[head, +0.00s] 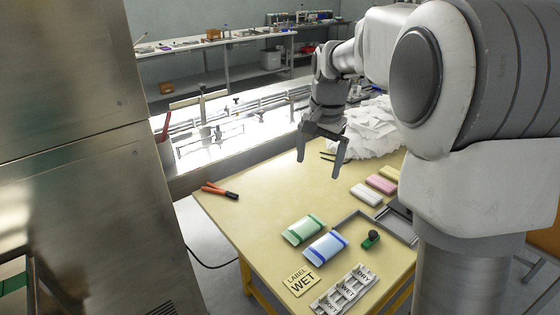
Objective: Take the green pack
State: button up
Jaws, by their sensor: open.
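The green pack (305,229) lies flat on the yellow-topped table, a pale pack with green ends. A similar pack with blue ends (326,247) lies just to its right and nearer, close beside it. My gripper (320,170) hangs above the table, behind the green pack and a little to its right in the picture. Its fingers are apart, point down and hold nothing. The green pack is fully in view.
White, pink and yellow packs (381,184) lie at the right, by a grey tray (385,229). A green-handled stamp (371,239), a "LABEL WET" sign (302,281) and label blocks (344,290) are near the front. Red-handled pliers (220,191) lie left. White crumpled material (372,128) is piled behind.

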jog(key=w+f+m+g+b, duration=0.1)
jog(key=w+f+m+g, duration=0.15)
jog(key=w+f, duration=0.8)
jog(key=b, duration=0.1)
send_over(305, 226)
jog(key=shift+m+t, duration=0.35)
jog(key=shift+t, duration=0.1)
jog(key=f, duration=1.3)
jog(key=shift+w+f, duration=0.1)
jog(key=shift+w, duration=0.1)
jog(key=shift+s+f+b, duration=0.2)
jog(key=shift+f+b, duration=0.1)
jog(key=shift+f, duration=2.7)
jog(key=c, duration=1.1)
jog(key=shift+r, duration=0.15)
jog(key=shift+c, duration=0.2)
